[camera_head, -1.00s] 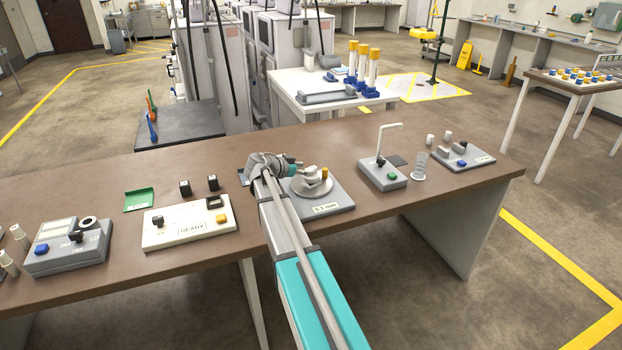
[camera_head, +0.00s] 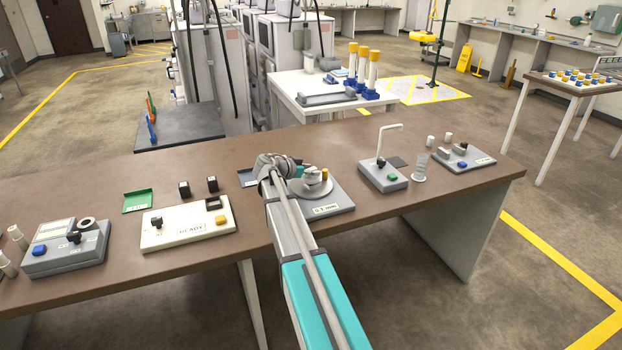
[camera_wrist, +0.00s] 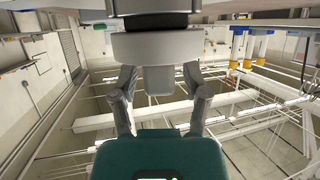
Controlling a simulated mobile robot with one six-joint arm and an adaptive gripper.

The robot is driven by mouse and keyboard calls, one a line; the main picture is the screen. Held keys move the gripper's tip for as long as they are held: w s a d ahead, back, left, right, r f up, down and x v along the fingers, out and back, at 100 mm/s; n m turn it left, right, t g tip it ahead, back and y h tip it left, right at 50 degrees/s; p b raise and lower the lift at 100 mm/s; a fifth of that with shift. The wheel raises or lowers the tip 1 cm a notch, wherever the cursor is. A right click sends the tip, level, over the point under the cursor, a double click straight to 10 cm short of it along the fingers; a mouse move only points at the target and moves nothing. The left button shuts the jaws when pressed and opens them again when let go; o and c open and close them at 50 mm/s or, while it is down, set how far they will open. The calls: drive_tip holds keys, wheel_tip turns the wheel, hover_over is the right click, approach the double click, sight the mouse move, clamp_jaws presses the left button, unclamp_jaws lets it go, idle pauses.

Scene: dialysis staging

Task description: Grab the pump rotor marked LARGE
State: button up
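A grey round hub on a wider disc (camera_head: 314,188) stands on a grey base with a label at the middle of the bench. I cannot read LARGE on it or anywhere else. My gripper (camera_head: 305,172) is at this hub in the head view, partly hidden by my arm. The wrist view appears upside down. There, my gripper's fingers (camera_wrist: 161,80) stand on both sides of the grey hub (camera_wrist: 158,77), with gaps visible between the fingers and hub. The wider disc (camera_wrist: 155,45) is beyond the fingertips.
A yellow knob (camera_head: 325,173) stands close beside the disc. A white READY panel (camera_head: 170,238) and green tray (camera_head: 138,200) are to the left. A device with a bent rod (camera_head: 382,178) and a clear cylinder (camera_head: 419,170) are to the right.

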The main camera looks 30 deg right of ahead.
clamp_jaws()
drive_tip(key=shift+r, duration=0.2)
wheel_tip(320, 180, up, 2)
drive_tip(key=p, duration=0.2)
drive_tip(key=shift+r+p, duration=0.1)
drive_tip(key=shift+p, duration=0.25)
drive_tip(key=s+a+r+p, duration=0.6)
drive_tip(key=s+r+p, duration=0.4)
drive_tip(key=s, duration=0.2)
drive_tip(key=shift+s+a+r, duration=0.15)
drive_tip(key=shift+s+r, duration=0.05)
drive_tip(key=shift+s, duration=0.1)
idle(0.3)
